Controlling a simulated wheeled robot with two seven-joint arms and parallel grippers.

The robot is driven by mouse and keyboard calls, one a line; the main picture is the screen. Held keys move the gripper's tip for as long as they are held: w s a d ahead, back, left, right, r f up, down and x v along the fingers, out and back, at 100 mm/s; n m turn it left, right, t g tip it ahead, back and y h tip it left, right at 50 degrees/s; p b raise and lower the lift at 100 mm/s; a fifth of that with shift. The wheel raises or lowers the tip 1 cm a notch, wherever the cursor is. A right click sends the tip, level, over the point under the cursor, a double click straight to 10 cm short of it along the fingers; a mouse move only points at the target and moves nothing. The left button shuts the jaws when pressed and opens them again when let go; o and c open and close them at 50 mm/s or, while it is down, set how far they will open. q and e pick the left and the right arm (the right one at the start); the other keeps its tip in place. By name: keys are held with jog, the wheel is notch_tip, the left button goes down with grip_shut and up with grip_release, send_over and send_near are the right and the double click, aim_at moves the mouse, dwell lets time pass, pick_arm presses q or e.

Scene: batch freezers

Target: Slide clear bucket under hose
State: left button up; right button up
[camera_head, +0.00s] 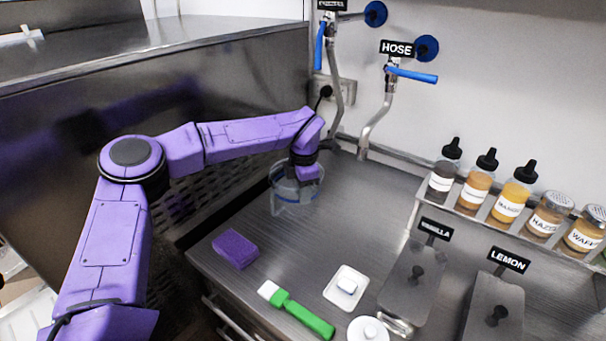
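The clear bucket (283,196) stands upright on the steel counter, left of the hose outlet. My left arm reaches in from the left, and its gripper (303,177) points down at the bucket's right rear side. The fingers are small and blend with the bucket, so I cannot tell whether they grip it or how far they are apart. The hose (378,118) is a bent metal pipe with a blue lever, under a black HOSE sign (396,48). Its lower end is to the right of and behind the bucket. My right gripper is not in view.
A second tap (334,70) is left of the hose. A purple sponge (235,249), a green-handled brush (300,313) and a white dish (346,289) lie in front. Bottles stand on a rack (455,215) at right. Counter right of the bucket is clear.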

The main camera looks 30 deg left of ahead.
aim_at(302, 208)
pick_arm(q)
notch_tip(302, 208, down, 3)
jog(key=shift+a+f+p, duration=0.1)
jog(key=shift+f+p, duration=0.05)
jog(key=shift+p, duration=0.15)
jog(key=shift+w+f, duration=0.15)
jog(key=shift+f, duration=0.15)
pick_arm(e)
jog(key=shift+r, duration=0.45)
pick_arm(q)
jog(key=shift+r, duration=0.1)
